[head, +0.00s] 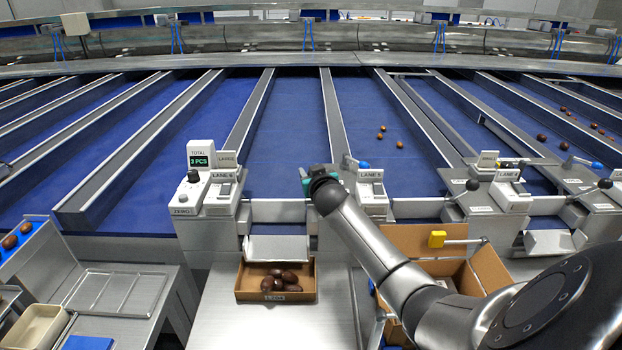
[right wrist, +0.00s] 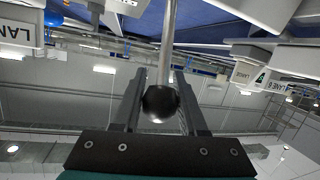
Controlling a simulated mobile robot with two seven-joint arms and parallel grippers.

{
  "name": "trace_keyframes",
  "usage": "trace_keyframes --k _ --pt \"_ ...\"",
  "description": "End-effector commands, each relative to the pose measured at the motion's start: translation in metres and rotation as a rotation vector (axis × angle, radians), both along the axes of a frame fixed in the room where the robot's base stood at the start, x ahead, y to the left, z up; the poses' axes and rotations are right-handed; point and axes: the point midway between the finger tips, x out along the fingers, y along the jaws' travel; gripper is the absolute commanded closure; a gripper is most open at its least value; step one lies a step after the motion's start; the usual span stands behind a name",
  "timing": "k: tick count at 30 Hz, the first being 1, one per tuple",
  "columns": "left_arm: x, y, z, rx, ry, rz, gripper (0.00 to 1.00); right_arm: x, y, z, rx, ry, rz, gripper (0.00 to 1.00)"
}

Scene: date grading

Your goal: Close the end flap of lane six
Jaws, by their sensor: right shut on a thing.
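My right gripper (head: 316,180) reaches in from the right to the front end of a blue lane, just left of a post with a lane label (head: 370,176). In the right wrist view its two fingers (right wrist: 159,75) are shut on a black ball knob (right wrist: 160,103) at the end of a metal lever (right wrist: 167,45). The gripper hides this knob in the head view. A label reading lane six (head: 222,178) is on the post to the left. A grey plate (head: 278,211) spans the lane end between these posts; its exact tilt is hard to tell. My left gripper is out of view.
A cardboard box (head: 240,284) with several dates stands below the lane end, under a metal chute (head: 277,247). A larger open carton (head: 490,268) is to the right, partly behind my arm. A display (head: 199,158) reads 3 PCS. Another black knob (head: 472,185) stands farther right.

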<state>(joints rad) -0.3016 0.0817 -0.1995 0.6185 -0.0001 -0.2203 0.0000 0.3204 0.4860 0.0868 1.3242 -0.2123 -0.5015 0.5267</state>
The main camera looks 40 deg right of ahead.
Motion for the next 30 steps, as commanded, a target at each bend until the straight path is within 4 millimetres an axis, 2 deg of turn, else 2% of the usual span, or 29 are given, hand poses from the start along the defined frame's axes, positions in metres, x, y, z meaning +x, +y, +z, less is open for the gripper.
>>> trace_keyframes --k 1,3,15,21,30 --pt "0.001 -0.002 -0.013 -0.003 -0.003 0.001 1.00 -0.001 0.002 -0.005 -0.018 -0.032 0.002 1.00" --pt "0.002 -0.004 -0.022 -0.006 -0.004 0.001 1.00 -0.004 0.004 -0.005 -0.044 -0.062 0.001 1.00" --pt "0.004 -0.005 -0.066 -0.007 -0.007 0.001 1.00 -0.014 0.011 -0.005 -0.156 -0.191 -0.001 1.00" --pt "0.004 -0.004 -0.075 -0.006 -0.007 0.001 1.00 -0.016 0.013 -0.004 -0.184 -0.221 0.000 1.00" --pt "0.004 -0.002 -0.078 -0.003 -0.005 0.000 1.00 -0.017 0.014 -0.003 -0.194 -0.231 0.000 1.00"
